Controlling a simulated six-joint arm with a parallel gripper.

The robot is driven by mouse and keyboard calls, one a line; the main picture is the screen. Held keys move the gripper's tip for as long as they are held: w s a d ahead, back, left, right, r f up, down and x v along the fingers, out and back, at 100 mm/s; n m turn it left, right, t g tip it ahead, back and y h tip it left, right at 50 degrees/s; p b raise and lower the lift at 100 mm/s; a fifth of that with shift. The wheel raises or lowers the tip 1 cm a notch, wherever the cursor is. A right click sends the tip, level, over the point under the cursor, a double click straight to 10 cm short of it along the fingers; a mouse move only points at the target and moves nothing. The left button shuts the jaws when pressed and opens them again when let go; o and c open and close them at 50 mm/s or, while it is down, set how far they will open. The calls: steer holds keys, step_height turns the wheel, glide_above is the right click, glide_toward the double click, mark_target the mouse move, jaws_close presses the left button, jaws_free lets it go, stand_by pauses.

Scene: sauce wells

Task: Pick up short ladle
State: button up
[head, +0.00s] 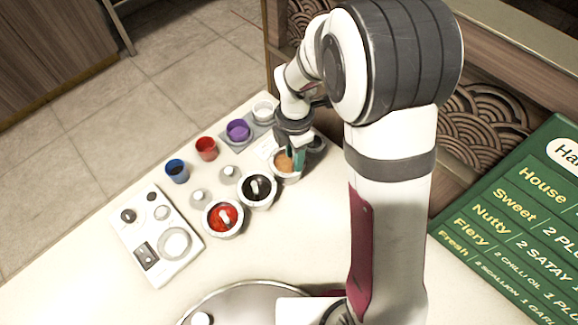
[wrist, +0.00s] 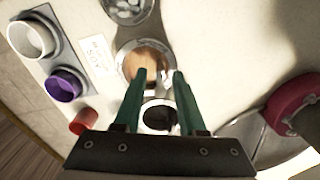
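My gripper (head: 297,160) points down over the well of brown sauce (head: 284,163). In the wrist view its two green fingers (wrist: 160,76) stand apart, with their tips over the near part of the brown well (wrist: 146,55). A small pale shape (wrist: 166,77) shows between the tips; I cannot tell if it is a ladle handle. A pale-handled ladle (head: 255,186) stands in the dark sauce well (head: 257,201), and another (head: 226,217) in the red sauce well (head: 222,233). I cannot tell which ladle is the short one.
Blue (head: 176,171), red (head: 206,148), purple (head: 238,130) and white (head: 263,111) cups stand in a row behind the wells. Two grey domed pieces sit between. A white panel (head: 128,227) with knobs lies left, a round metal tray (head: 250,290) in front. A green menu board (head: 520,230) is right.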

jaws_close()
steer(key=shift+r, duration=0.15)
step_height(320, 180, up, 10)
steer(key=shift+f, duration=0.1)
